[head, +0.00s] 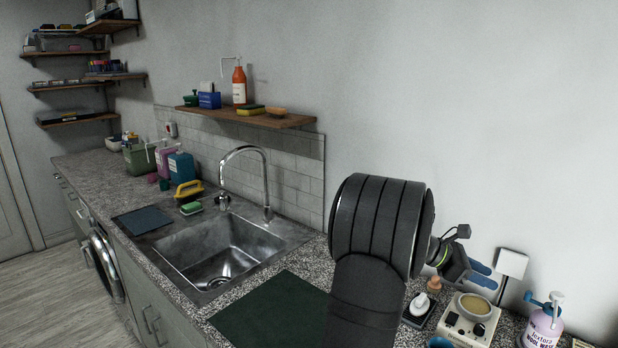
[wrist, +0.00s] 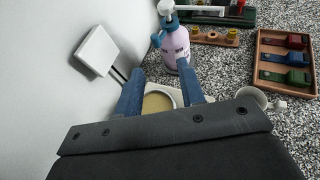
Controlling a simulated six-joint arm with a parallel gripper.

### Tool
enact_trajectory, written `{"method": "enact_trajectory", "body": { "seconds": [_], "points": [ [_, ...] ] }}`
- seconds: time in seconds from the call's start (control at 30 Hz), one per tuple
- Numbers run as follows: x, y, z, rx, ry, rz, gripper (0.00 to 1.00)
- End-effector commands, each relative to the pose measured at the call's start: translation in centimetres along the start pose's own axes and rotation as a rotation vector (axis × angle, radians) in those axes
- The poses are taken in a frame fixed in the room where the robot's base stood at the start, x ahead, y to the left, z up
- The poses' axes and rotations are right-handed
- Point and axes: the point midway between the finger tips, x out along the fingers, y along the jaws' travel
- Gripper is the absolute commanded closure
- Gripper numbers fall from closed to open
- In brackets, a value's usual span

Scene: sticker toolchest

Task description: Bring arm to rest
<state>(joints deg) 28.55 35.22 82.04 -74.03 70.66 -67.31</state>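My gripper (head: 488,275) shows in the head view at the right, past my dark arm, with its blue fingers pointing right toward the wall. In the wrist view my gripper (wrist: 160,68) has its two blue fingers well apart, with nothing held between them. Below the fingers is a cream device with a round yellowish top (head: 474,305), which also shows in the wrist view (wrist: 158,102). My arm hides part of the counter and wall in the head view.
A white wall box (head: 512,263) is close to the fingers. A pink bottle with a blue pump (head: 541,328) stands on the counter at right. A wooden tray (wrist: 285,62) holds coloured items. The sink (head: 222,250) and a dark green mat (head: 270,313) lie to the left.

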Motion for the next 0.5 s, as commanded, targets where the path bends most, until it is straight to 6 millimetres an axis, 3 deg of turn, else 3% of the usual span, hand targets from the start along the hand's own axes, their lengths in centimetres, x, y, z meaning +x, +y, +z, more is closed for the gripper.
{"method": "enact_trajectory", "body": {
  "seconds": [0.3,0.5],
  "points": [
    [-6.6,0.1,0.0,0.001,0.001,0.003,0.64],
    [-4.6,1.3,0.4,0.011,-0.044,-0.072,0.64]
  ]
}}
